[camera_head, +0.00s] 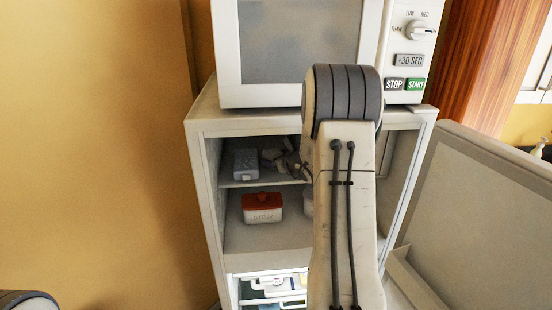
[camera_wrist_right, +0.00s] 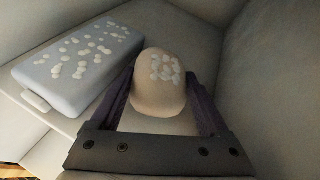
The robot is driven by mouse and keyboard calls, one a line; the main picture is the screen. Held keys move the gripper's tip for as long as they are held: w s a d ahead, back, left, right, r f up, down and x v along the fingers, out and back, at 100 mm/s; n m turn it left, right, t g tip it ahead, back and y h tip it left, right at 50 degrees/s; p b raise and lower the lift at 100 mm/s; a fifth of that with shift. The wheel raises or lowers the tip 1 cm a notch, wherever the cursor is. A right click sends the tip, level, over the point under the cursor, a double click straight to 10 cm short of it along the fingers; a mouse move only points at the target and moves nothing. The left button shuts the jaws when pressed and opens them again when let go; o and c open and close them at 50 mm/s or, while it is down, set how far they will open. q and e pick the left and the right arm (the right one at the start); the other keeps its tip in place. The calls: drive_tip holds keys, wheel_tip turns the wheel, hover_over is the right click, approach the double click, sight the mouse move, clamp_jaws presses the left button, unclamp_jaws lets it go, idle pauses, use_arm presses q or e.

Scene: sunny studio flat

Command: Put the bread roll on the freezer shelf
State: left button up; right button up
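The bread roll (camera_wrist_right: 158,82) is a rounded tan lump with pale spots on it, seen in the right wrist view. My right gripper (camera_wrist_right: 161,88) has a dark finger on each side of it, close against its sides, and appears shut on it. In the head view my right gripper (camera_head: 286,162) reaches into the top compartment of the open fridge, partly hidden by its own arm. The freezer shelf (camera_head: 238,184) is the upper shelf there. I cannot tell whether the roll touches it. My left gripper is not in view.
A grey-blue box with white spots (camera_head: 246,163) lies on the freezer shelf, left of the roll, also in the wrist view (camera_wrist_right: 82,62). A red-lidded dish (camera_head: 263,208) stands on the shelf below. A microwave (camera_head: 300,50) sits on top; the open door (camera_head: 480,210) is right.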

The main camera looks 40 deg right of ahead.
drive_tip(key=shift+o, duration=0.4)
drive_tip(key=shift+r+p, duration=0.2)
drive_tip(key=shift+p, duration=0.1)
drive_tip(key=shift+s+b, duration=0.65)
drive_tip(key=shift+b, duration=0.45)
drive_tip(key=s+a+b, duration=0.3)
drive_tip(key=s+b, duration=0.1)
drive_tip(key=s, duration=0.7)
drive_tip(key=shift+s+r, duration=0.2)
drive_tip(key=shift+s, duration=0.05)
